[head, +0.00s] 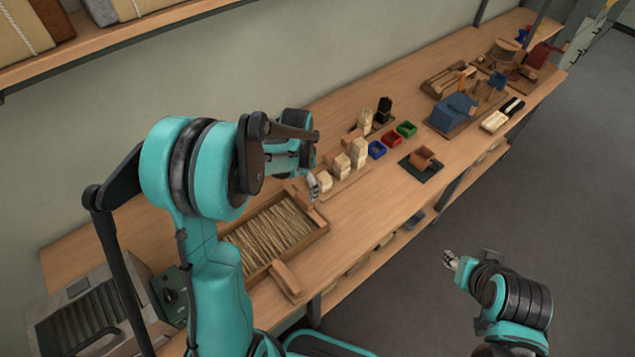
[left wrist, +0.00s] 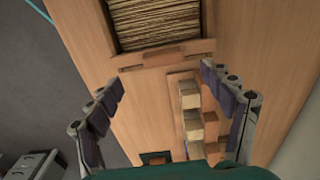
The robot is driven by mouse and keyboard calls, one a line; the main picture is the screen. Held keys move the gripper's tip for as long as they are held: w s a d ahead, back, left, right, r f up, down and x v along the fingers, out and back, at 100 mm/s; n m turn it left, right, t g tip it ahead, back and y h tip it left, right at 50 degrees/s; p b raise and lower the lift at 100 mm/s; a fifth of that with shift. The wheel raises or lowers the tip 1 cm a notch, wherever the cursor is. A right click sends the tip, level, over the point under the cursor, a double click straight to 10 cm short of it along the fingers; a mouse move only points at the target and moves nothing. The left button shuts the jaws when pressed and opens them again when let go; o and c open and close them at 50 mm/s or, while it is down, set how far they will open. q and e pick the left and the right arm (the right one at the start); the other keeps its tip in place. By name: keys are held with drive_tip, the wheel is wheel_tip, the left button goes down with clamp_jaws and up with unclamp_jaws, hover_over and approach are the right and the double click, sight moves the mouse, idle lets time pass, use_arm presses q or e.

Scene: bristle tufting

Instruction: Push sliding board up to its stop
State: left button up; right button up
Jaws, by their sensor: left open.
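A shallow wooden tray (head: 318,234) holds a bed of long straw-coloured bristles (head: 268,234). In the left wrist view the bristles (left wrist: 158,22) fill the tray at the top of the picture. A wooden crosspiece with a raised block (left wrist: 162,57), which looks like the sliding board, lies across the tray's near end there. My left gripper (head: 313,186) is over this end in the head view, partly hidden by my arm. In the left wrist view its fingers (left wrist: 162,82) are wide apart with nothing between them. My right gripper (head: 450,260) is out over the floor; its jaws are too small to read.
Pale wooden blocks (head: 341,166) stand in a row just beyond the tray. Blue (head: 376,149), red (head: 390,139) and green (head: 406,129) bins follow. A brown container (head: 423,156) sits on a dark mat. A loose wooden piece (head: 287,279) lies at the tray's front corner.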

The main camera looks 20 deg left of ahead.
sight(304, 198)
use_arm(q)
drive_tip(key=shift+w+f, duration=0.6)
drive_tip(key=shift+f, duration=0.1)
wheel_tip(304, 198, down, 8)
drive_tip(key=shift+r+b, duration=0.2)
drive_tip(key=shift+b, duration=0.7)
drive_tip(key=shift+s, duration=0.1)
drive_tip(key=c, duration=1.7)
drive_tip(key=s+a, duration=0.2)
drive_tip(key=s, duration=0.2)
drive_tip(key=s+a+b, duration=0.1)
drive_tip(key=s+a, duration=0.2)
drive_tip(key=s, duration=0.1)
drive_tip(key=s+a+b, duration=0.1)
drive_tip(key=s+a, duration=0.1)
drive_tip(key=s, duration=0.2)
drive_tip(key=shift+s+a, duration=0.15)
drive_tip(key=shift+a, duration=0.1)
